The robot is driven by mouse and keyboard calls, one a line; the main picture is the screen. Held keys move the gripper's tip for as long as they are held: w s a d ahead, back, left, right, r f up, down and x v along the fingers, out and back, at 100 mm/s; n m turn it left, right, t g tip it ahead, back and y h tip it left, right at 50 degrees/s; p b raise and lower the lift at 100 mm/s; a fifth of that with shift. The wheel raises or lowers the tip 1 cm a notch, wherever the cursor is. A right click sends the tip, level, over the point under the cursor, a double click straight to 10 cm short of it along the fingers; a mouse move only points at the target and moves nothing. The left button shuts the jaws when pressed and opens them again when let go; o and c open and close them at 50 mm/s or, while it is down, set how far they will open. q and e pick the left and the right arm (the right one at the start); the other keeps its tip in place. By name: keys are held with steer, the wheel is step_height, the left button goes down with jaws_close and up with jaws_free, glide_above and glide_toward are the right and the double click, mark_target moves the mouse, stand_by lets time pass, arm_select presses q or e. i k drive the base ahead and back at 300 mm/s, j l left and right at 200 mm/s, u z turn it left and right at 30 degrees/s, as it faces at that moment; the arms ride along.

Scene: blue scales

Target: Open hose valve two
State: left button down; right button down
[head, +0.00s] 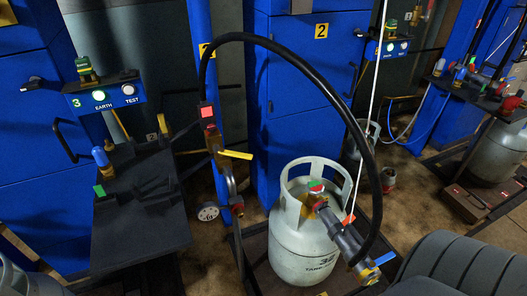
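A black hose (300,62) arches from a blue post down to a coupling (345,240) on a pale grey gas cylinder (305,245). A valve with a yellow lever (236,155) sits on the pipework at the post, below a red block (208,112). The lever sticks out to the right, nearly level, across the line of the pipe. A yellow plate with a black 2 (321,31) is on the blue cabinet behind. The coupling has blue and orange tabs, and a red tab shows near the cylinder's top valve. Neither of my grippers is in view.
A dark shelf (140,215) stands at the left, under a blue box marked 3 (103,97) with a lit green EARTH button. A dark ribbed shape (450,268) fills the bottom right. Another station with a cylinder (500,150) is at the far right. Brown floor shows between.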

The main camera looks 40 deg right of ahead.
mark_target(222, 153)
steer(key=k+l, duration=0.2)
steer(key=k+l+z, duration=0.15)
steer(key=l, duration=0.2)
steer(key=k+l, duration=0.15)
steer(key=l, duration=0.15)
steer(key=i+l+z, duration=0.1)
steer(key=l, duration=0.3)
steer(key=i+l+z, duration=0.1)
steer(key=l, duration=0.3)
steer(key=i, duration=0.4)
steer(key=l+z, duration=0.05)
